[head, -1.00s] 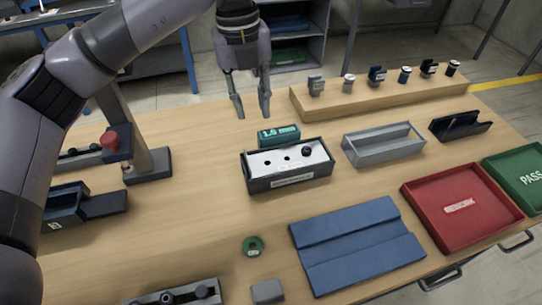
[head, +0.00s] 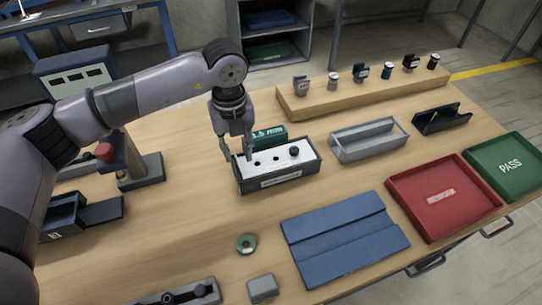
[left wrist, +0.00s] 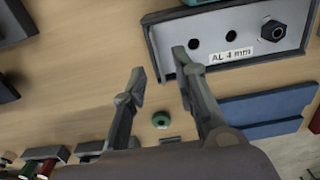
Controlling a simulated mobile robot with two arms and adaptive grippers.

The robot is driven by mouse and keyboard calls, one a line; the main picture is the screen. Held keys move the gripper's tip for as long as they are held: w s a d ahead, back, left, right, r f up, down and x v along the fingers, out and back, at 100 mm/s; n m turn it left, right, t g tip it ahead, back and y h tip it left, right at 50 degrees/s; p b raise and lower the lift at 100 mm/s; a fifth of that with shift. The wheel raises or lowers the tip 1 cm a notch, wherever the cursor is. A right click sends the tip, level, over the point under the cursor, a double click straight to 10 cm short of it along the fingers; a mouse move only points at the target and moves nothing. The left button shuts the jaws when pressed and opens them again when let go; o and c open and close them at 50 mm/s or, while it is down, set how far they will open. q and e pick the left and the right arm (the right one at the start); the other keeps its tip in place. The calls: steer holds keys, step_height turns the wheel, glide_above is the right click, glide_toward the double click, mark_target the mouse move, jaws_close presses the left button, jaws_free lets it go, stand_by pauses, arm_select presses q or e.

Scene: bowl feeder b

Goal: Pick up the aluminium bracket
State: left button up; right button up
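A pale metal plate (head: 266,165) with holes and a dark nut sits in a dark open box (head: 252,187) at mid-table. In the left wrist view the plate (left wrist: 211,28) bears the label "AL 4 mm"; I take it as the aluminium bracket. My left gripper (head: 237,155) points down at the left end of the box, its fingers open and apart. In the left wrist view the open gripper (left wrist: 159,70) has bare wood between its fingers; one fingertip overlaps the plate's edge in the picture. Contact cannot be told. My right gripper is not in view.
A teal display (head: 269,136) stands behind the box. A grey tray (head: 368,151) lies to its right, a blue mat (head: 345,240) in front. A red tray (head: 425,215) and a green tray (head: 487,153) are at right. A red-topped post (head: 128,165) stands left.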

arm_select(q)
step_height(320, 180, down, 4)
steer(key=shift+w+a+f+p, duration=0.1)
steer(key=shift+p, duration=0.55)
steer(key=shift+c, duration=0.3)
jaws_close()
